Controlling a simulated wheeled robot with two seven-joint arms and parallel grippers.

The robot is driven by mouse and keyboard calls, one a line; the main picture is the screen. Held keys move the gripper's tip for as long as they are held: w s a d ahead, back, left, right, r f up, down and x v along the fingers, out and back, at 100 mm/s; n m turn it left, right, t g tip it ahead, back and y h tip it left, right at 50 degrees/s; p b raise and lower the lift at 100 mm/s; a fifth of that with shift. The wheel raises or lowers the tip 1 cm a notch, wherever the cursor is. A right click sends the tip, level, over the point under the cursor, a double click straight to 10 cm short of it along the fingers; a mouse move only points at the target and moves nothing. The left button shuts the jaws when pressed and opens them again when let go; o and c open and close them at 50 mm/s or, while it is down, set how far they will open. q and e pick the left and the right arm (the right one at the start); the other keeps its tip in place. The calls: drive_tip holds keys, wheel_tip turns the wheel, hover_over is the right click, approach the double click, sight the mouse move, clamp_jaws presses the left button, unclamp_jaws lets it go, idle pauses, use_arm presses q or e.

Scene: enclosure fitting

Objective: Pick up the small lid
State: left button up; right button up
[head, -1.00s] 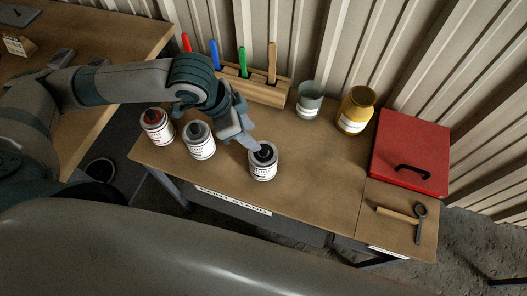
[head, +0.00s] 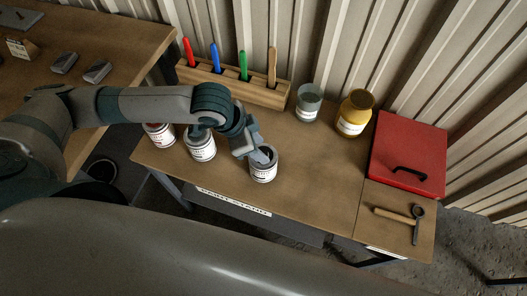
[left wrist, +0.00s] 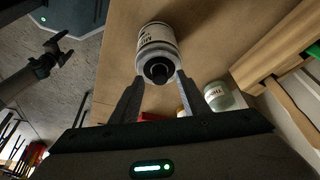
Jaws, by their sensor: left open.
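The right-hand paint can (head: 263,172) stands upright on the paint stand. My left gripper (head: 262,154) is at its top, pointing down, and hides most of its lid in the head view. In the left wrist view the small lid's black knob (left wrist: 158,73) shows on top of the can (left wrist: 155,36). The open fingers of the left gripper (left wrist: 158,86) lie to either side of the knob, with nothing held.
Two other cans, a white-labelled one (head: 201,149) and a red-topped one (head: 158,136), stand to the left. A marker rack (head: 235,90), a grey jar (head: 309,104) and a yellow jar (head: 355,114) are behind. A red box (head: 410,150) is at right. The front middle bench is clear.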

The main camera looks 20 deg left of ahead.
use_arm(q)
drive_tip(key=shift+w+d+f, duration=0.1)
drive_tip(key=shift+d+f, duration=0.05)
drive_tip(key=shift+f, duration=0.35)
drive_tip(key=c, duration=1)
drive_tip(key=shift+o, duration=0.2)
drive_tip(key=shift+r, duration=0.15)
